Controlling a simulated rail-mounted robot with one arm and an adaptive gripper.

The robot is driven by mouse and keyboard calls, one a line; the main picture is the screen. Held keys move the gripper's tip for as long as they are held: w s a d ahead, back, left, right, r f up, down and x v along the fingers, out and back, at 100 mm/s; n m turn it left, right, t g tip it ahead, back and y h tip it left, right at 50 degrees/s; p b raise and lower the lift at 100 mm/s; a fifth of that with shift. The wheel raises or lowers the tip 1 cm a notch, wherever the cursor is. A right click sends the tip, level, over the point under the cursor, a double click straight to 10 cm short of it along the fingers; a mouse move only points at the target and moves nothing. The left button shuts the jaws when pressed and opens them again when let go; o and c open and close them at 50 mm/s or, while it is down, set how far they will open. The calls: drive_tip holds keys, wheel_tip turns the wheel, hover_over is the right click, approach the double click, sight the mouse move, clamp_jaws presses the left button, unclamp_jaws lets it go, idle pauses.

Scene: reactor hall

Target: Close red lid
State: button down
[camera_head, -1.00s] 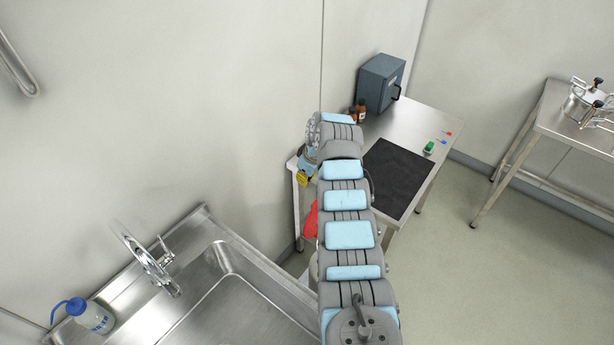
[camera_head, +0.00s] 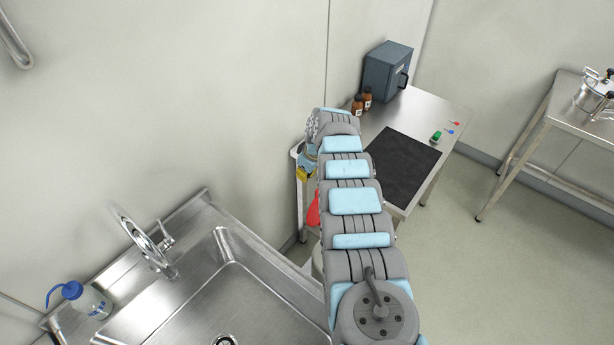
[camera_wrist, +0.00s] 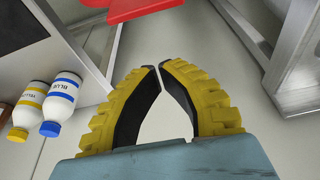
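The red lid (camera_head: 313,210) shows in the head view as a small red patch low beside the table, largely hidden behind my arm. In the wrist view the red lid (camera_wrist: 140,8) is cut off by the top edge, just beyond my fingertips and apart from them. My gripper (camera_wrist: 158,67) has two yellow ribbed fingers whose tips almost meet, with nothing between them. In the head view only a bit of yellow from my gripper (camera_head: 306,172) shows at the left of my arm. What the lid belongs to is hidden.
A metal frame (camera_wrist: 297,60) stands at the right. In the head view, brown bottles (camera_head: 362,101) and a grey-blue box (camera_head: 387,72) stand on the table.

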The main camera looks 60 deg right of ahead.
drive_tip(key=s+p, duration=0.4)
drive_tip(key=p, duration=0.4)
drive_tip(key=shift+a, duration=0.15)
drive_tip(key=shift+s+r+p, duration=0.15)
drive_tip(key=shift+s+p, duration=0.15)
drive_tip(key=shift+p, duration=0.3)
idle(0.6)
